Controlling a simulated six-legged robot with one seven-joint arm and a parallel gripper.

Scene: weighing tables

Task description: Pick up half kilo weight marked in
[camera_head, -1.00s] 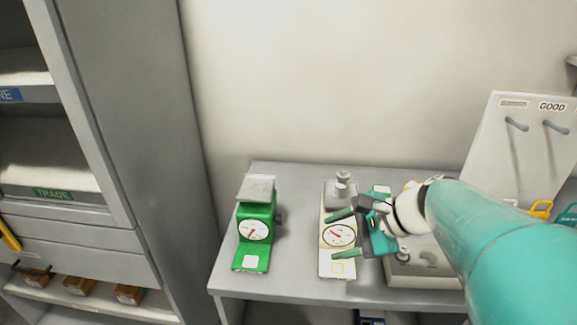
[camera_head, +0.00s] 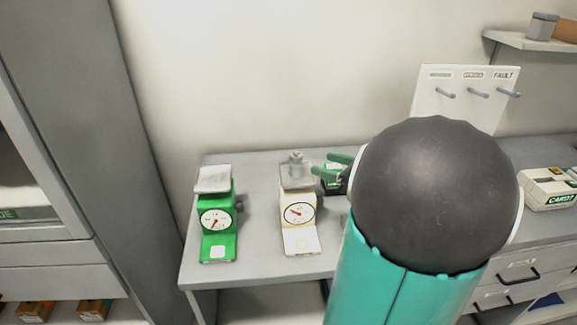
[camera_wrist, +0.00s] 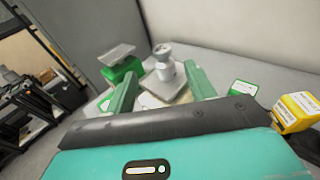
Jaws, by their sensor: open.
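A grey metal weight (camera_head: 296,165) with a knob on top stands on the pan of the cream scale (camera_head: 299,207). No marking on it is legible. My gripper (camera_head: 333,166) is just right of the weight in the head view, its green fingers pointing toward it. In the wrist view my gripper (camera_wrist: 160,78) is open, one finger to each side of the weight (camera_wrist: 163,63), which appears a little beyond the fingertips. Contact is not visible. My arm hides the table's middle in the head view.
A green scale (camera_head: 217,218) with an empty pan stands left of the cream one. A yellow box (camera_wrist: 296,111) and a green-and-white item (camera_wrist: 242,88) lie to the right. A pegboard (camera_head: 440,95) stands behind my arm, and a wall backs the table.

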